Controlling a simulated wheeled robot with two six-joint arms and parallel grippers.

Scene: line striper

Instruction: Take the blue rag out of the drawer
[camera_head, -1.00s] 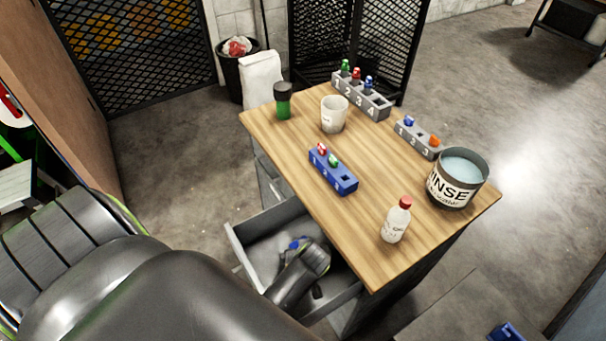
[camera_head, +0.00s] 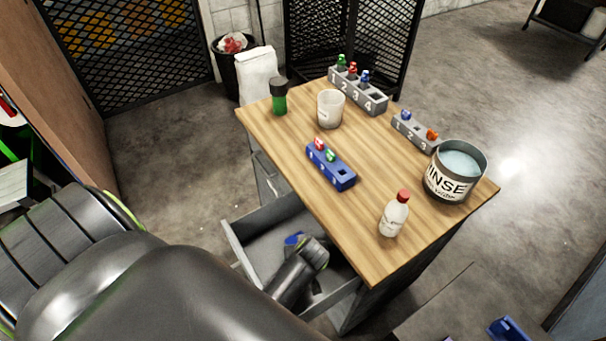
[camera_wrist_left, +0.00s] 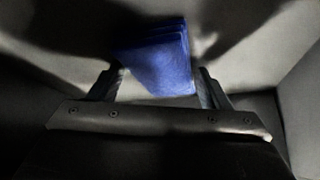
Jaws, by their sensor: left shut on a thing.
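The blue rag (camera_wrist_left: 158,62) is a folded blue cloth between the two fingers of my left gripper (camera_wrist_left: 160,85) in the left wrist view. The gripper is shut on it. In the head view a small part of the rag (camera_head: 292,239) shows beside my left wrist, inside the open grey drawer (camera_head: 236,243). My left arm reaches into the drawer from the left, and its fingers are hidden there. Whether the rag touches the drawer floor I cannot tell. My right gripper is not clearly in view.
The wooden tabletop (camera_head: 375,240) overhangs the drawer's right side. On it stand a red-capped bottle (camera_head: 394,216), a rinse pot (camera_head: 452,185), a blue rack (camera_head: 331,170), a white cup (camera_head: 330,110) and a green jar (camera_head: 279,98). Floor left of the drawer is clear.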

